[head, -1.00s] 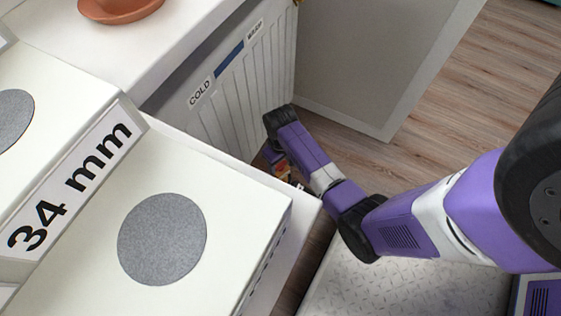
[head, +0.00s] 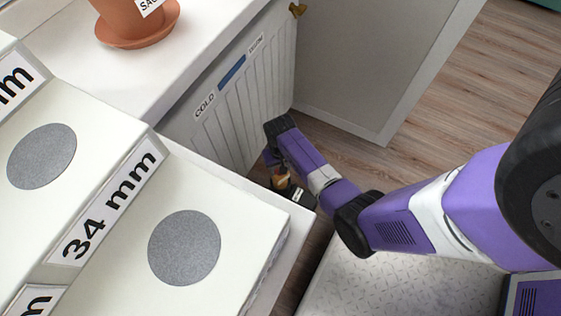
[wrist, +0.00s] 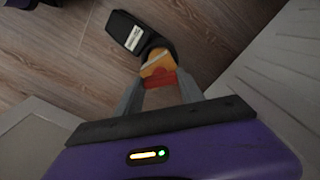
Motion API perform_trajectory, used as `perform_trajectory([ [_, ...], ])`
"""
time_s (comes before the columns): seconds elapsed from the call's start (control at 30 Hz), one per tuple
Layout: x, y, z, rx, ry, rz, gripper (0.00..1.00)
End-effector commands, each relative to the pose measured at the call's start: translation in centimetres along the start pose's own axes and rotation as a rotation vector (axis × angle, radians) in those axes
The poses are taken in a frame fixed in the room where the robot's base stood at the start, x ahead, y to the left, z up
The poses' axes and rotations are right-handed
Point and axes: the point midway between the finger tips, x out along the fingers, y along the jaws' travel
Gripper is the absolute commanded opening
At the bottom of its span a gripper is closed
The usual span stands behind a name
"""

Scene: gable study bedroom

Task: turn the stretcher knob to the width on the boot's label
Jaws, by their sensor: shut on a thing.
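A dark boot (wrist: 128,30) with a white label (wrist: 134,38) lies low by the floor in the wrist view. The label's writing is too small to read. An orange stretcher part (wrist: 157,63) stands at the boot's opening, with a red end, apparently the knob (wrist: 161,79), nearest me. My gripper (wrist: 160,83) is shut on this red end, one grey finger on each side. In the head view the boot (head: 298,196) and orange part (head: 281,181) show small below my arm. My fingers are hidden there.
A panelled radiator (head: 228,105) marked "COLD" stands close behind the boot. White boxes (head: 255,255) with grey discs and a "34 mm" label (head: 108,208) fill the left. A grey panel (head: 375,60) stands behind. Wood floor (head: 450,95) is open at right.

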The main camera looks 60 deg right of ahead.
Motion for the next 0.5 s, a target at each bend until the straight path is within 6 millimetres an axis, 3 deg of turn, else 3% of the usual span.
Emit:
perform_trajectory([
  [0.5,-0.29,0.02,0.02,0.490,-0.001,0.001,0.05],
])
